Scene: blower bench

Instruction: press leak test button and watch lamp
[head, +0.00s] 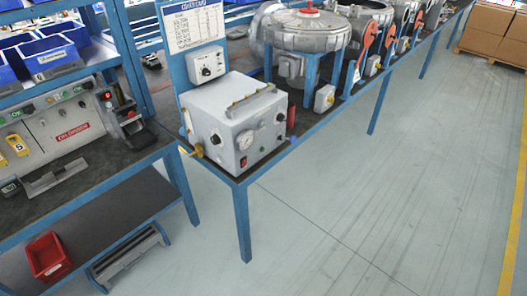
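A light grey box-shaped tester (215,105) stands on the near end of the blue-legged bench. Its right-hand panel carries a round gauge (245,140), a small red part (244,162) low on the left and a dark knob (280,116). Other small fittings on the panel are too small to tell apart, so I cannot say which is the leak test button or the lamp, or whether any lamp is lit. Neither of my grippers is in view.
A smaller control box (206,65) is mounted behind the tester, below a white chart (191,24). A large grey blower housing (304,33) stands further along the bench. A red bin (48,257) sits on the lower left shelf. The floor (370,210) at right is clear.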

